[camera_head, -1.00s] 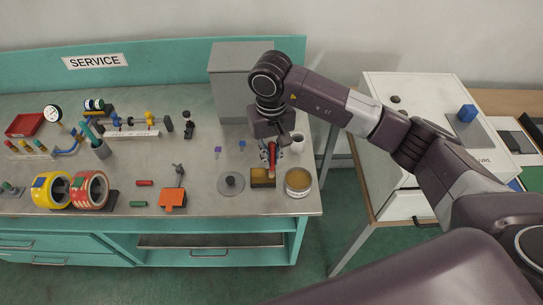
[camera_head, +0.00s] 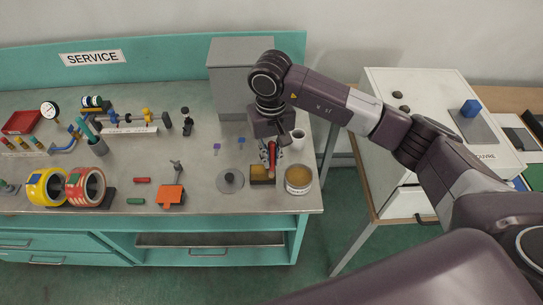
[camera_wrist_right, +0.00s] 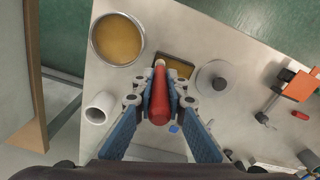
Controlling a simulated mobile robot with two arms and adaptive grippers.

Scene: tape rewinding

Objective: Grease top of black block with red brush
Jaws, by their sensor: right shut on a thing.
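My right gripper (camera_head: 268,150) is shut on the red brush; in the wrist view its fingers (camera_wrist_right: 158,103) close on the red handle. The red brush (camera_wrist_right: 159,90) points downward, its pale tip at the edge of the black block (camera_wrist_right: 187,57). The block shows a dark rim and a tan-yellow top. In the head view the block (camera_head: 260,182) stands near the table's front edge, under the brush. I cannot tell whether the tip touches the block. My left gripper is out of view.
A round tin with amber content (camera_head: 299,178) stands right of the block. A grey disc with a knob (camera_head: 230,180) lies left of it. A white cup (camera_head: 297,139) is behind. An orange piece (camera_head: 172,195) and tape rolls (camera_head: 86,186) are further left.

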